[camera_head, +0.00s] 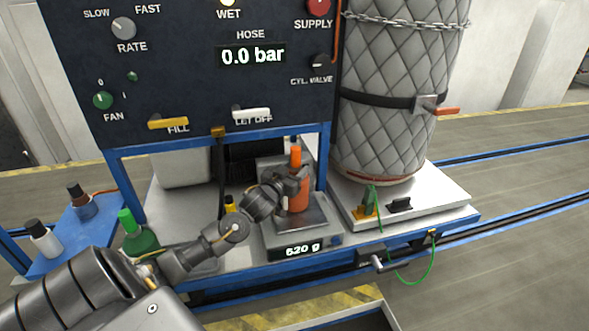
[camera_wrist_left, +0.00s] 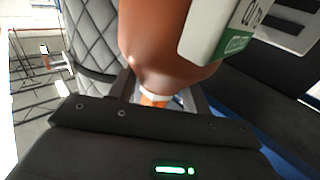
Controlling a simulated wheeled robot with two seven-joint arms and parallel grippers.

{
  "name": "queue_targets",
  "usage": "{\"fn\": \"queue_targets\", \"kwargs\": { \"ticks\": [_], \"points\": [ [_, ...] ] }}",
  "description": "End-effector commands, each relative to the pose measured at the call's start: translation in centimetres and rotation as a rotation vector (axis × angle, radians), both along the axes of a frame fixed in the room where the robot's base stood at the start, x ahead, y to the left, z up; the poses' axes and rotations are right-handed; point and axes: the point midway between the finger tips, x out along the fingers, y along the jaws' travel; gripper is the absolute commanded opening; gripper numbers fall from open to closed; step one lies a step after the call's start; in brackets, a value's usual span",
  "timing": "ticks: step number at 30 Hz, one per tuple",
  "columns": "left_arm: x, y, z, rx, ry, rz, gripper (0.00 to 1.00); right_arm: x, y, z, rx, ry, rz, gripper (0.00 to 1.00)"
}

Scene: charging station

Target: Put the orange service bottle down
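The orange service bottle (camera_head: 298,197) stands upright on the scale (camera_head: 322,222), whose display reads 620 g. My left gripper (camera_head: 296,176) is at the bottle's neck, below its orange cap, with the arm reaching in from the left. In the left wrist view, the bottle's body (camera_wrist_left: 165,35) with a white and green label fills the top, and the fingers (camera_wrist_left: 163,98) stand on either side of the pale neck. I cannot tell whether they press on it. My right gripper is not in view.
A green bottle (camera_head: 138,238) stands left of the scale, behind my arm. Two dark-capped bottles stand on the blue side shelf (camera_head: 95,233) at the left. The control panel (camera_head: 190,70) rises behind, and a large quilted tank (camera_head: 385,100) stands to the right.

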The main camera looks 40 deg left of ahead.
Motion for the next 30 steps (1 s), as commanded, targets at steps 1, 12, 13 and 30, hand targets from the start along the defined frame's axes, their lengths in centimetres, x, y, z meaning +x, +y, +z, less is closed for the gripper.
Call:
{"fn": "queue_targets", "kwargs": {
  "ticks": [1, 12, 13, 30],
  "points": [
    [0.0, 0.0, 0.0, 0.000, 0.001, 0.000, 0.55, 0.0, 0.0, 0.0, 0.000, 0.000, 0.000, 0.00],
    [0.0, 0.0, 0.1, 0.001, 0.001, 0.000, 0.68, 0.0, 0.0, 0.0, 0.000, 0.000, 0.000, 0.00],
    [0.0, 0.0, 0.2, 0.001, 0.001, 0.000, 0.68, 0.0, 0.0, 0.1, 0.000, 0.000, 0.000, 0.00],
    [-9.6, -1.8, 0.0, -0.002, 0.003, -0.001, 0.68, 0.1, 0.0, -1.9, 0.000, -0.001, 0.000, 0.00]
  ]
}}
